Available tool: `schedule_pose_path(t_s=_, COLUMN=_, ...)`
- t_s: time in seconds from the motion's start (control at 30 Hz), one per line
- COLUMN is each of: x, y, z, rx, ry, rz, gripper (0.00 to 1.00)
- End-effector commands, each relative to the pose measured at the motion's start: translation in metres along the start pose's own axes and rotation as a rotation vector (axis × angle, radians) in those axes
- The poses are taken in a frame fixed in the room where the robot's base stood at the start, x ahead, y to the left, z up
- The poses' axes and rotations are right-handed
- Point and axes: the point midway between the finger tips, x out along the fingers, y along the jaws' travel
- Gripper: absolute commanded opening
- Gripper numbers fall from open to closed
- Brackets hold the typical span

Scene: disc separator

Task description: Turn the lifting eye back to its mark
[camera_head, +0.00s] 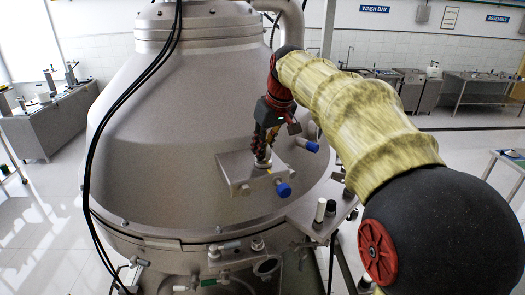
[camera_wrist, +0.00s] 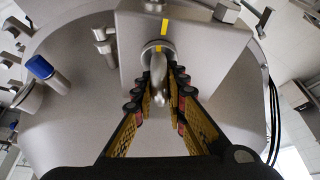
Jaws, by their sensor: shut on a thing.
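The lifting eye (camera_wrist: 158,75) is a shiny metal ring on a round collar, seen edge-on in the wrist view. It sits on a grey block (camera_wrist: 190,25) fixed to the side of the large metal separator. My gripper (camera_wrist: 159,82) is shut on the eye, one black-and-yellow finger on each side. A yellow mark (camera_wrist: 164,26) runs on the block just above the eye's collar. In the head view my gripper (camera_head: 264,152) reaches down to the plate-like block (camera_head: 235,178), and the fingers hide most of the eye.
The domed separator (camera_head: 190,110) fills the left and middle. A blue-capped knob (camera_head: 284,190) sticks out close to my gripper, and another blue-capped fitting (camera_head: 308,144) is to the right. Black cables (camera_head: 100,130) hang over the dome's left. A small bracket shelf (camera_head: 318,212) holds small parts.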

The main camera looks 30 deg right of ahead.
Motion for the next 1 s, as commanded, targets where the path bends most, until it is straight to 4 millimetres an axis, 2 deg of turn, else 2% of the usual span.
schedule_pose_path(t_s=0.4, x=-0.0014, y=0.0003, z=-0.0005, rx=0.156, ry=0.002, rz=0.066, gripper=0.00)
schedule_pose_path(t_s=0.9, x=-0.0016, y=0.0004, z=-0.0005, rx=0.171, ry=0.002, rz=0.072, gripper=0.00)
schedule_pose_path(t_s=0.93, x=-0.0015, y=0.0004, z=-0.0005, rx=0.171, ry=0.002, rz=0.072, gripper=0.15)
schedule_pose_path(t_s=1.0, x=-0.0014, y=0.0004, z=-0.0004, rx=0.171, ry=0.001, rz=0.072, gripper=0.19)
